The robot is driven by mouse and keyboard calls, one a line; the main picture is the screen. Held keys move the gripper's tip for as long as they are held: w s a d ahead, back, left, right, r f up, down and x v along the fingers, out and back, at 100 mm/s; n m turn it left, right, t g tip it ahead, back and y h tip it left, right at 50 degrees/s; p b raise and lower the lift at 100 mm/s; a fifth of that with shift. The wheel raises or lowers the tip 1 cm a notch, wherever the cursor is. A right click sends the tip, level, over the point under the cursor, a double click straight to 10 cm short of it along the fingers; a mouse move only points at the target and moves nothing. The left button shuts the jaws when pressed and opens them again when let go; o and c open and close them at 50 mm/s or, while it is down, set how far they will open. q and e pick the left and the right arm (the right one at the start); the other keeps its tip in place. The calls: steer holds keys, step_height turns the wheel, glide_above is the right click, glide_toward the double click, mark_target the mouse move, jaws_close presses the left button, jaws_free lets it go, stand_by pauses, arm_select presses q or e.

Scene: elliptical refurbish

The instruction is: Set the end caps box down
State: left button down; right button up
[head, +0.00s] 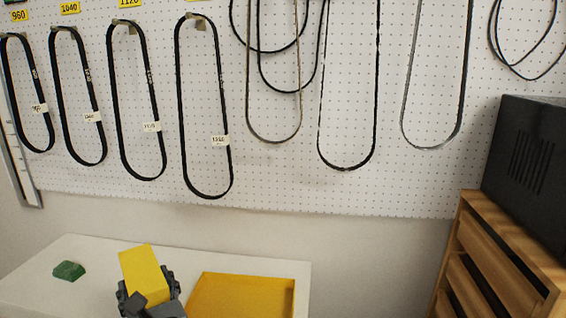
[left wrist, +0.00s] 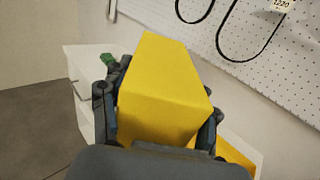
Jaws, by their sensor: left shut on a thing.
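The end caps box is most likely the yellow box (head: 142,272) in my left gripper (head: 150,298), low in the head view. In the left wrist view the yellow box (left wrist: 160,95) fills the middle. My left gripper (left wrist: 158,120) is shut on it, with a dark finger on each side. The box is tilted in the head view, over the white surface (head: 60,290); whether it touches that surface I cannot tell. My right gripper is not in view.
A yellow tray (head: 240,293) lies on the white surface right of the gripper. A small green object (head: 69,270) lies to the left. Behind is a white pegboard (head: 285,180) with hanging black belts. A wooden drawer unit (head: 490,265) bears a black box (head: 530,160) at right.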

arm_select(q)
steer(key=shift+s+f, duration=0.25)
steer(key=shift+s, duration=0.15)
steer(key=s+d+f+m+t+h, duration=0.1)
steer(key=s+d+f+m+h, duration=0.2)
steer(key=s+f+h, duration=0.2)
steer(key=s+d+f+m+t+h, duration=0.2)
steer(key=s+d+f+m+h, duration=0.1)
steer(key=s+f+m+h, duration=0.1)
steer(key=s+f+h, duration=0.1)
steer(key=s+f, duration=0.1)
steer(key=s, duration=0.1)
steer(key=shift+s+h, duration=0.3)
steer(key=shift+s, duration=0.05)
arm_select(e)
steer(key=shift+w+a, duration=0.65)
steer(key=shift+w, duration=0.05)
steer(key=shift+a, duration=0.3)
arm_select(q)
steer(key=shift+a+f, duration=0.1)
